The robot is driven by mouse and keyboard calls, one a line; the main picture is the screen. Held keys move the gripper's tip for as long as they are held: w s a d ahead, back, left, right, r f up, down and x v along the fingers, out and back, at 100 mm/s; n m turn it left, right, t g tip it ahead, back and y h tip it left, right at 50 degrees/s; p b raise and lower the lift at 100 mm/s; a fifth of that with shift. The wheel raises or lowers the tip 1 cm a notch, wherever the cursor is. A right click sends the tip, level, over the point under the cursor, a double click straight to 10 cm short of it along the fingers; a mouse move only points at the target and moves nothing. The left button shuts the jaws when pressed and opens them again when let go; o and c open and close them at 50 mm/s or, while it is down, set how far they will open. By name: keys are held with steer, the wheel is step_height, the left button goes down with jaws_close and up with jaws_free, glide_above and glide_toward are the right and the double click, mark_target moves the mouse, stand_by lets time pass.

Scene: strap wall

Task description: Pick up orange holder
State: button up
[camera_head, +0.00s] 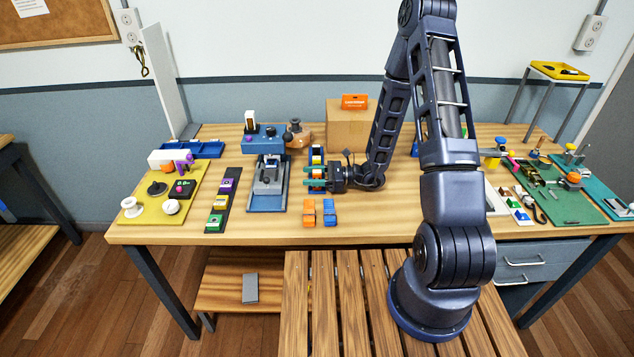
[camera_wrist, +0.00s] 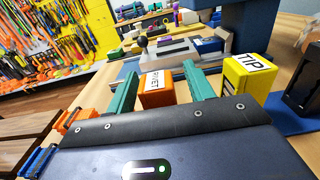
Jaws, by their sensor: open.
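An orange holder (camera_wrist: 157,98) with a white label reading RIVET stands between the two green fingers of my gripper (camera_wrist: 160,70) in the wrist view. The fingers are apart, with one on each side of the block, and they do not clearly press on it. The lower part of the holder is hidden by my gripper's body. In the head view my gripper (camera_head: 306,176) reaches left, low over the table, and largely hides the holder.
A yellow TIP holder (camera_wrist: 247,78) stands just right of my fingers in the wrist view. Orange clips (camera_head: 309,211) and blue clips (camera_head: 329,211) lie in front. A blue-based vise (camera_head: 267,185) is to the left, and a cardboard box (camera_head: 350,128) is behind.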

steer(key=c, duration=1.1)
steer(key=shift+r, duration=0.1)
